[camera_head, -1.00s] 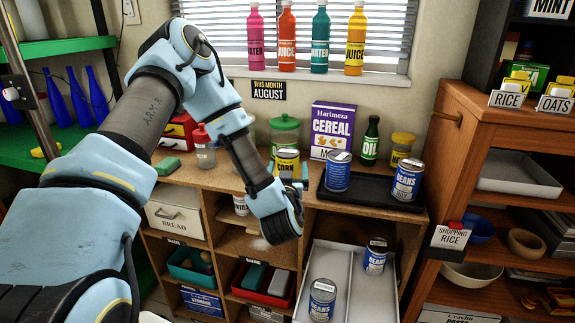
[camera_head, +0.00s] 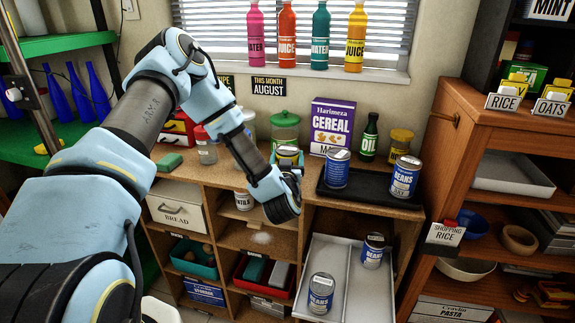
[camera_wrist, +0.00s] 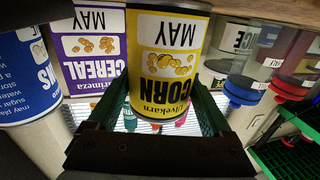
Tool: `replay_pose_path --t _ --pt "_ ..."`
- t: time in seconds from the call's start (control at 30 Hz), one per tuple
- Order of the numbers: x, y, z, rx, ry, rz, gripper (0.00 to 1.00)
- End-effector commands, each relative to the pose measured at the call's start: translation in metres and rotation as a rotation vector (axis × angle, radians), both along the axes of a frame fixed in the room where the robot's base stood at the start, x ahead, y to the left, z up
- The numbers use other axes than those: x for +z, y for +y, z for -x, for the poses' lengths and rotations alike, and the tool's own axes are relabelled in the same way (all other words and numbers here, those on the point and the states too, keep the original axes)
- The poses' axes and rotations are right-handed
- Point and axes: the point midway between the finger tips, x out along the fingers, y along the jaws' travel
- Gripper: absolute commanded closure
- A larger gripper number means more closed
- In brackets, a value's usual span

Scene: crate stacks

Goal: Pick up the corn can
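The corn can (camera_head: 287,156), yellow and black with a pale lid, stands at the back of the wooden shelf top. It fills the middle of the wrist view (camera_wrist: 168,60), which is upside down, with its label facing me. My gripper (camera_wrist: 163,103) is at the can, with one teal-and-dark finger on each side of it. In the head view, my gripper (camera_head: 287,160) shows as teal bits left and right of the can. The fingers look open around it; firm contact is not visible. The can's lower part is partly hidden by my wrist in the head view.
A purple cereal box (camera_head: 332,126) stands close behind and right of the can. A blue beans can (camera_head: 337,170) is right of it on a black tray (camera_head: 365,194), with another beans can (camera_head: 405,177). A green-lidded jar (camera_head: 285,128) stands behind.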

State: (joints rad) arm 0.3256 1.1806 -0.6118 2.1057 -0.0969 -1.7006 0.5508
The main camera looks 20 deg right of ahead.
Motion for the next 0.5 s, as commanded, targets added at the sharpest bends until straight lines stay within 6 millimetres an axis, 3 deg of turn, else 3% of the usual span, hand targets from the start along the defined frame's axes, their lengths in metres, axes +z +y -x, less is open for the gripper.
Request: replay_pose_path --t 0.07,0.5 --pt "0.0001 0.0001 0.0000 0.000 0.000 0.000 0.36" --pt "0.0001 0.0001 0.0002 0.000 0.000 0.000 0.85"
